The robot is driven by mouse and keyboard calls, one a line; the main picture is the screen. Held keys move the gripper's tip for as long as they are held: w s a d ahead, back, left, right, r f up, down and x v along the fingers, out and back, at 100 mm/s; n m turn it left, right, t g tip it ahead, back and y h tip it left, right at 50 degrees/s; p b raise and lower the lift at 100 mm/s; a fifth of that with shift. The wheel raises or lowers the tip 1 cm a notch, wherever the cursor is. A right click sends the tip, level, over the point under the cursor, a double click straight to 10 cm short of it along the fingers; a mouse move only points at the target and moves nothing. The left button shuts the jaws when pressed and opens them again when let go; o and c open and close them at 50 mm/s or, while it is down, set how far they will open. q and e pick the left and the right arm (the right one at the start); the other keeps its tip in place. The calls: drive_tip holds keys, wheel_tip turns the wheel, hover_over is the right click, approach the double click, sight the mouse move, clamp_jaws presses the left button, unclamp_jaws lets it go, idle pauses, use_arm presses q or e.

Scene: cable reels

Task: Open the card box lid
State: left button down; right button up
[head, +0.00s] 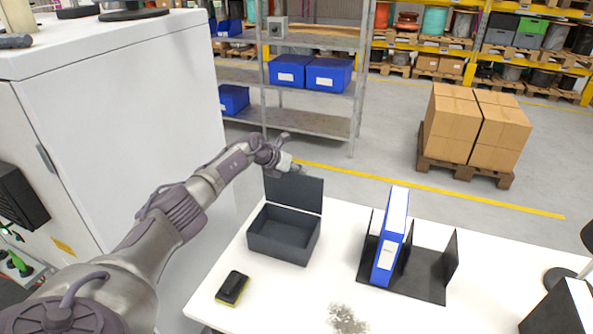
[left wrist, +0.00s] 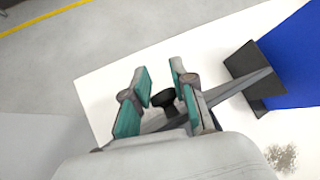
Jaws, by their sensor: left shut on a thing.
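The card box (head: 283,236) is a dark grey, empty, open-topped box on the white table. Its lid (head: 295,192) stands raised, about upright, along the box's far edge. My left gripper (head: 298,168) is at the top edge of the lid, reaching in from the left. In the left wrist view its teal-padded fingers (left wrist: 160,80) are on either side of a small black knob (left wrist: 163,100), and the gripper is shut on it. Most of the lid is hidden in that view. My right gripper is not in view.
A black and yellow eraser (head: 232,288) lies in front of the box. A black file rack (head: 428,285) with a blue binder (head: 391,240) stands to its right. Grey crumbs (head: 346,319) lie near the front. A white cabinet (head: 130,110) stands left of the table (head: 345,222).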

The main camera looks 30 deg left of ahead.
use_arm(q)
drive_tip(key=shift+s+d+f, duration=0.1)
drive_tip(key=shift+s+f, duration=0.2)
drive_tip(key=shift+f, duration=0.5)
drive_tip(key=c, duration=1.2)
unclamp_jaws()
drive_tip(key=shift+c, duration=0.2)
drive_tip(key=shift+o, duration=1.7)
drive_tip(key=shift+w, duration=0.2)
drive_tip(key=shift+f, duration=0.1)
drive_tip(key=shift+s+a+r+p, duration=0.1)
drive_tip(key=shift+a+r+p, duration=0.15)
drive_tip(key=shift+r, duration=0.2)
drive_tip(key=s+a+r+p, duration=0.1)
drive_tip(key=a+r+p, duration=0.1)
drive_tip(key=r+p, duration=0.2)
drive_tip(key=s+a+r+p, duration=0.1)
drive_tip(key=a+r+p, duration=0.2)
drive_tip(key=r, duration=0.7)
drive_tip(key=shift+s+a+p, duration=0.15)
drive_tip(key=shift+s+p, duration=0.15)
drive_tip(key=shift+p, duration=0.7)
